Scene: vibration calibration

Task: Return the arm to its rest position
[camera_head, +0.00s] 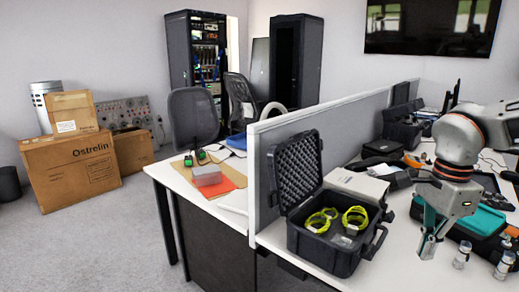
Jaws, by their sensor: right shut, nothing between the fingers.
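My right arm comes in from the right side of the head view. Its gripper (428,250) points down over the white desk (388,268), to the right of the open black case. The gripper is shut, with nothing held between its fingers. My left gripper is not in view.
An open black case (335,256) with yellow-green items stands left of my gripper. A grey partition (350,125) divides the desks. Cardboard boxes (72,170) stand far left.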

